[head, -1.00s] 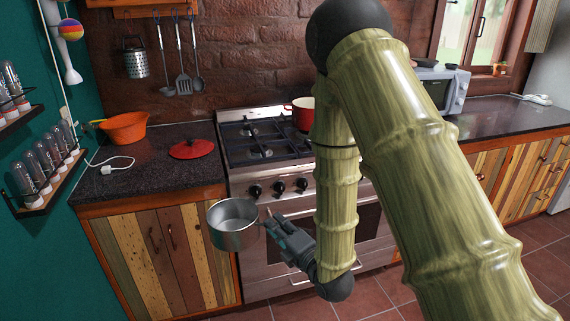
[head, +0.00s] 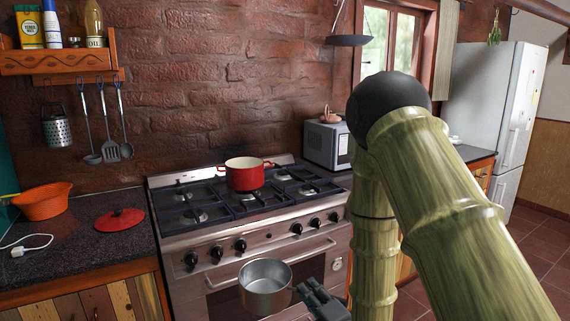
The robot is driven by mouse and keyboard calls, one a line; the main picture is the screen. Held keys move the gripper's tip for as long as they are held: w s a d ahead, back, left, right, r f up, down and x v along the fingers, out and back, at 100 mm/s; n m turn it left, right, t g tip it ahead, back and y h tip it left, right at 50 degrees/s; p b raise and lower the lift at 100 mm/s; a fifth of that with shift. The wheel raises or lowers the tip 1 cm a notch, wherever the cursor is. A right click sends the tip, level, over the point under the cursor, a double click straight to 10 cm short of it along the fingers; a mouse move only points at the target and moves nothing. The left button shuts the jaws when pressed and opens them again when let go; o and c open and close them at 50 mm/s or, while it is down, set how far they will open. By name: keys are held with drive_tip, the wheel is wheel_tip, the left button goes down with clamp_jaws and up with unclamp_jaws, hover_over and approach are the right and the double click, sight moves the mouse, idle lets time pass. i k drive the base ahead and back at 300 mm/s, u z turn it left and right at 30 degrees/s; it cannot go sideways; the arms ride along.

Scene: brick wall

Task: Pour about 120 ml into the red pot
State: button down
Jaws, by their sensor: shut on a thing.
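The red pot (head: 245,174) stands upright and uncovered on a back burner of the stove (head: 262,220), near its middle. Its red lid (head: 120,220) lies on the dark counter to the left. My gripper (head: 298,291) is low in front of the oven door, shut on the handle side of a grey metal saucepan (head: 266,287). The saucepan looks about upright, below and in front of the red pot. The grip itself is partly out of view, and I cannot tell any liquid level in the saucepan.
An orange bowl (head: 43,201) and a white plug with cable (head: 18,251) lie on the left counter (head: 75,245). A microwave (head: 327,145) stands right of the stove. Utensils (head: 110,150) and a grater (head: 56,131) hang on the wall. A dark pan (head: 350,41) hangs above. The front burners are empty.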

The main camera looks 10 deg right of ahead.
sight(246, 173)
drive_tip(key=z, duration=1.65)
drive_tip(key=i, duration=1.55)
drive_tip(key=u, duration=1.8)
